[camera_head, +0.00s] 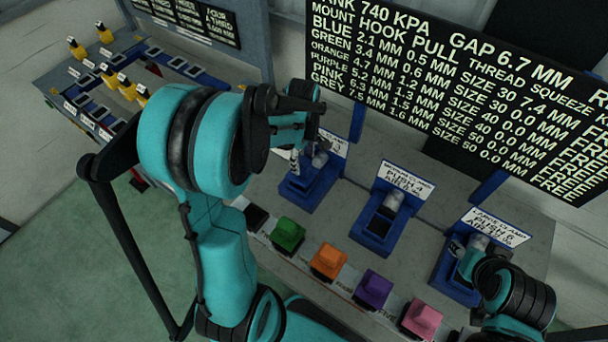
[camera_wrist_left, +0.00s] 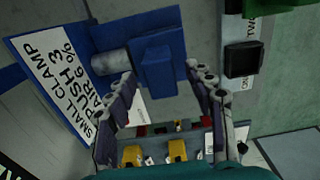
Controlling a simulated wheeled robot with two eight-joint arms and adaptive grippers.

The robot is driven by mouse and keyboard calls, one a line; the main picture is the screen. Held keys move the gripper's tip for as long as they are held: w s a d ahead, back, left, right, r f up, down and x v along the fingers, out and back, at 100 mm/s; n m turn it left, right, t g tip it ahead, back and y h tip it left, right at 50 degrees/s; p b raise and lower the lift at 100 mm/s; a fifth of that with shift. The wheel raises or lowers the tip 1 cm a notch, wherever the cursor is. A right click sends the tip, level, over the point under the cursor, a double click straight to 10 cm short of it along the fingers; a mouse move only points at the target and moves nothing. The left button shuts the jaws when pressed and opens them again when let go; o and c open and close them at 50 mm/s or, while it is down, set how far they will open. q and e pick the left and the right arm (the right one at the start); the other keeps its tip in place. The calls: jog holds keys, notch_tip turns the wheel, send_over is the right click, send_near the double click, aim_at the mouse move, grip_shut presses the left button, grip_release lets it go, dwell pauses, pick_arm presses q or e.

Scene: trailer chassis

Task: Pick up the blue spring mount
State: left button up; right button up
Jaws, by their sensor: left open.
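A blue block, which looks like the blue spring mount (camera_wrist_left: 158,68), sits in front of the blue small clamp (camera_wrist_left: 112,38) in the left wrist view. My left gripper (camera_wrist_left: 162,80) is open, with one finger on each side of the block and gaps between. In the head view my left gripper (camera_head: 308,152) is over the small clamp (camera_head: 306,192) at the left of the bench, and my arm hides part of it. My right gripper (camera_head: 468,262) is by the large clamp at the right; its fingers are too unclear to judge.
Green (camera_head: 288,234), orange (camera_head: 328,261), purple (camera_head: 373,288) and pink (camera_head: 421,318) mounts stand along the bench's front edge. A black pad (camera_head: 256,217) left of the green one is empty. Another blue clamp (camera_head: 382,218) stands mid-bench. A text board (camera_head: 460,90) rises behind.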

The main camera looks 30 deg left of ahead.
aim_at(303, 174)
pick_arm(q)
notch_tip(303, 174, down, 3)
jog(key=shift+r, duration=0.2)
grip_shut()
jog(key=shift+r, duration=0.1)
